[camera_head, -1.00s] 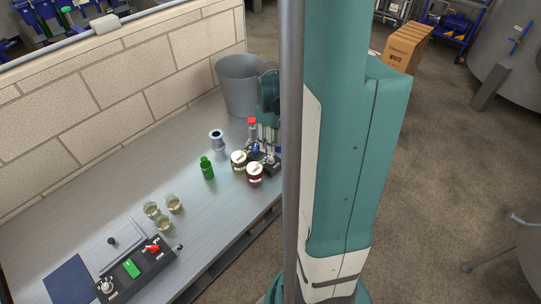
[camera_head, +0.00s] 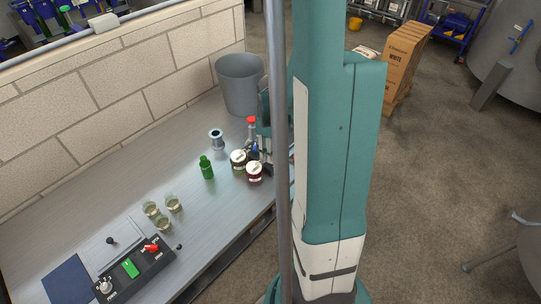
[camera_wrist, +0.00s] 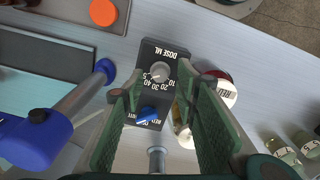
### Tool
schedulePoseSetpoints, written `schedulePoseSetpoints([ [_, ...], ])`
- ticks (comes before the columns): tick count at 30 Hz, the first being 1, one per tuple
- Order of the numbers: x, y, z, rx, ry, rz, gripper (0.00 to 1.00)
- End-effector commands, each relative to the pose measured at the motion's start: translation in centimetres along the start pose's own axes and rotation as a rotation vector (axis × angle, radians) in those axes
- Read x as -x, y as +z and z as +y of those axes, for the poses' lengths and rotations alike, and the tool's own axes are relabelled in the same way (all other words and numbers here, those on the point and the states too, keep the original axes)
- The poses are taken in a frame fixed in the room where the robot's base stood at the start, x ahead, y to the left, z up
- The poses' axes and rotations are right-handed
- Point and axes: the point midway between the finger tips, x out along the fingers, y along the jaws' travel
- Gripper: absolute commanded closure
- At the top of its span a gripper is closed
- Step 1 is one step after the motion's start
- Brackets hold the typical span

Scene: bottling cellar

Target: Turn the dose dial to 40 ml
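The dose dial (camera_wrist: 158,72) is a round grey knob on a black box (camera_wrist: 172,51) marked DOSE ML in the wrist view. White numbers, including 10, 20, 30 and 40, run beside the knob; where it points is too small to tell. A blue knob (camera_wrist: 149,114) sits lower on the same box. My gripper (camera_wrist: 163,92) is open, its two green-padded fingers on either side of the box, with nothing held between them. The dial shows just beyond the fingertips. In the head view my arm and a grey pole mostly hide this area.
Two lidded jars (camera_head: 238,158) (camera_head: 254,172) stand close beside the box. A blue-ended metal cylinder (camera_wrist: 80,100) and an orange-red cap (camera_wrist: 103,12) are near it. A green bottle (camera_head: 206,169), several glasses (camera_head: 163,222) and a control panel (camera_head: 130,268) stand farther left.

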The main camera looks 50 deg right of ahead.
Motion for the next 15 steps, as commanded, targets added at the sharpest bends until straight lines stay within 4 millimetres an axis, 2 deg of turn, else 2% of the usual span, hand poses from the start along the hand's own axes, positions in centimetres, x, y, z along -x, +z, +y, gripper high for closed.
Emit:
schedulePoseSetpoints([
  [6,-1.4,0.0,0.0,0.000,0.000,0.000,0.69],
  [15,-1.9,0.0,0.0,0.000,0.000,0.000,0.69],
])
